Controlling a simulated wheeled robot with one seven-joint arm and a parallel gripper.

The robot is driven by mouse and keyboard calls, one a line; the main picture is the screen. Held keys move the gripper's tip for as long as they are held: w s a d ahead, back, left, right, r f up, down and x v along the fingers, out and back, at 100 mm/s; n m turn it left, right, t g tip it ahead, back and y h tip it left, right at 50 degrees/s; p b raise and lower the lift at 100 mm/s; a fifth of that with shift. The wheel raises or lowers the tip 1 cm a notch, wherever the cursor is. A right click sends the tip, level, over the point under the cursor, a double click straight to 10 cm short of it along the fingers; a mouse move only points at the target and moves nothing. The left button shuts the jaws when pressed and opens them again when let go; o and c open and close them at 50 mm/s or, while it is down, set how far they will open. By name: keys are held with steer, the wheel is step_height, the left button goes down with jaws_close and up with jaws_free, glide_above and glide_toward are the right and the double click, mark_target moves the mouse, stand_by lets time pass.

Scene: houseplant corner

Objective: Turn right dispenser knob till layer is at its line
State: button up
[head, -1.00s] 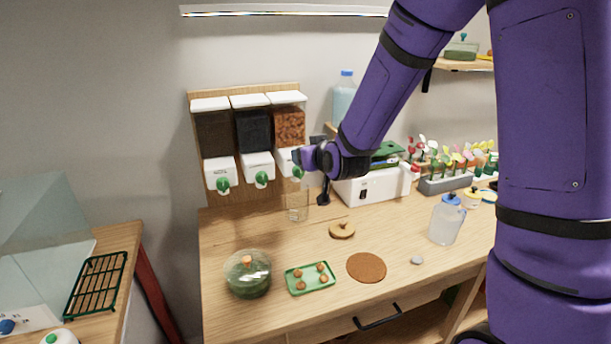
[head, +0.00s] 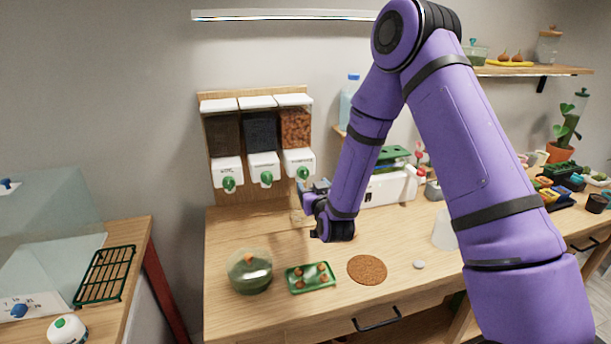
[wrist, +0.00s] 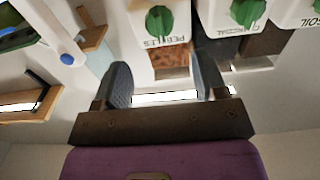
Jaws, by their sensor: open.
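The right dispenser, with reddish-brown pebbles (head: 295,130), hangs on the wall board. Its green knob (head: 303,173) is on the white front. My gripper (head: 308,190) is just below and in front of this knob, apart from it. In the upside-down wrist view, the knob (wrist: 158,20) lies beyond the two open, empty fingers (wrist: 162,76), and the label reads PEBBLES. A clear glass (head: 298,215) stands under the dispenser, partly hidden by my gripper. Its line and any layer in it cannot be made out.
Two more dispensers with green knobs (head: 229,184) (head: 266,178) hang to the left. A glass jar (head: 250,272), a green tray (head: 291,283) and a brown round mat (head: 367,270) lie on the table's front. A white machine (head: 392,188) stands right of my gripper.

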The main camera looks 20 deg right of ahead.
mark_target(305, 174)
steer(key=w, duration=0.8)
steer(key=shift+w, duration=0.1)
steer(key=shift+c, duration=0.5)
steer(key=c, duration=0.8)
